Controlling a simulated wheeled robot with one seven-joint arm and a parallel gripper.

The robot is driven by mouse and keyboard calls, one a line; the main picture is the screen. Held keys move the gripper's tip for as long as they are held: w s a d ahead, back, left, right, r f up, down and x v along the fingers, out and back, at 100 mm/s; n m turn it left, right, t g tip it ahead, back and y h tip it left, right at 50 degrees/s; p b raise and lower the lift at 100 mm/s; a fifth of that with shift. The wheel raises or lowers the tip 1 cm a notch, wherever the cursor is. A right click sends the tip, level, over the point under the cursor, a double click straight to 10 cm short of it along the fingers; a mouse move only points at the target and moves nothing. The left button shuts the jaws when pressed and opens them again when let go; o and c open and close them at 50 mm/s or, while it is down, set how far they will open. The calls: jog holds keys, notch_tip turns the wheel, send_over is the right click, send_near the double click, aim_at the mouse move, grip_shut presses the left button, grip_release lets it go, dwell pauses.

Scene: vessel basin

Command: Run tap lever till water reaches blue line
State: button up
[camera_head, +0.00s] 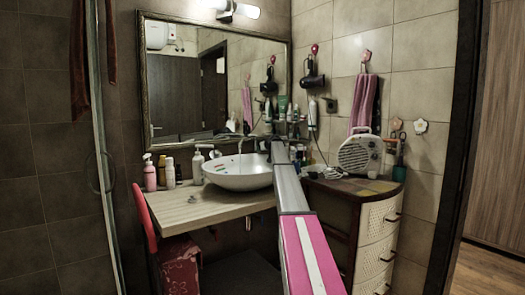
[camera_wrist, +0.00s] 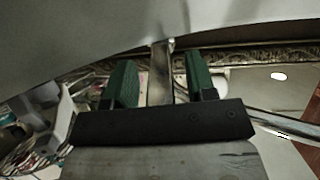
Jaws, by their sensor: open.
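The white vessel basin (camera_head: 238,178) stands on the wooden counter below the mirror. A thin pale streak (camera_head: 240,147), perhaps running water or the spout, shows over its back rim. My gripper (camera_head: 264,146) is small and dark at the basin's right rear. In the wrist view my gripper (camera_wrist: 161,78) is open, with a green finger on each side of a narrow metal piece (camera_wrist: 160,72), which looks like the tap lever. I cannot tell if either finger touches it. A large pale curved surface, probably the basin (camera_wrist: 90,35), fills the top. I cannot make out the blue line or the water level.
Soap bottles (camera_head: 150,173) stand left of the basin. A white heater (camera_head: 360,155) sits on the drawer cabinet (camera_head: 378,240) at right. Toiletries and a hair dryer (camera_head: 312,82) are close behind my arm.

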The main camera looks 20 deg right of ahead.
grip_shut()
jog(key=shift+s+f+t, duration=0.2)
jog(key=shift+f+t, duration=0.2)
jog(key=shift+t, duration=0.2)
grip_release()
jog(key=v, duration=1)
jog(key=shift+s+d, duration=0.2)
jog(key=shift+s, duration=0.15)
